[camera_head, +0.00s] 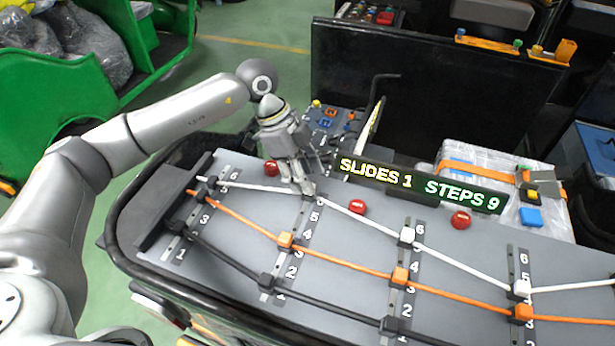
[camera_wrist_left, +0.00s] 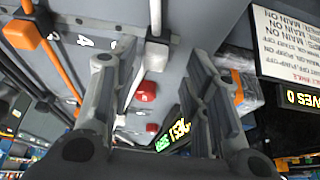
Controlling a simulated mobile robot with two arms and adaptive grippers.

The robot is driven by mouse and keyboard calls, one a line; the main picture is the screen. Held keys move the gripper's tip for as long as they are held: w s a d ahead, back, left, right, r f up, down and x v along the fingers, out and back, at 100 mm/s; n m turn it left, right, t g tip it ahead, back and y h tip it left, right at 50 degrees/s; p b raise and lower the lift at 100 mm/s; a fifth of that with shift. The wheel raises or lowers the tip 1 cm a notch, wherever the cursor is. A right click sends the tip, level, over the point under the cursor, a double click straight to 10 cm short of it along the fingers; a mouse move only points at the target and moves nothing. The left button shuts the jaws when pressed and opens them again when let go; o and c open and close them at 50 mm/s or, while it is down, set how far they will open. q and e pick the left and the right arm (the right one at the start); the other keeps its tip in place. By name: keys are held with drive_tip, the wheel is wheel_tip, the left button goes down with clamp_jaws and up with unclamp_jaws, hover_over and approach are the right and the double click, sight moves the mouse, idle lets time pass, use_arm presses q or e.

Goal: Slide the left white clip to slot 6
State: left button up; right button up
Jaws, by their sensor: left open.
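My left gripper (camera_head: 299,187) is open and reaches down over the upper end of the second rail from the left on the grey sloped panel (camera_head: 350,300). It hides most of the left white clip there in the head view, so I cannot tell its slot. In the left wrist view the white clip (camera_wrist_left: 157,52) shows between the spread fingers (camera_wrist_left: 153,62), with a white cable running from it. Other white clips sit on the third rail (camera_head: 407,236) and the fourth rail (camera_head: 521,289). My right gripper is not in view.
Orange clips (camera_head: 285,239) and black clips (camera_head: 266,281) hold their cables lower on the rails. Red buttons (camera_head: 357,207) line the panel's upper edge.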

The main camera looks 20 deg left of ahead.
use_arm(q)
drive_tip(key=v, duration=1)
drive_tip(key=shift+r, duration=0.3)
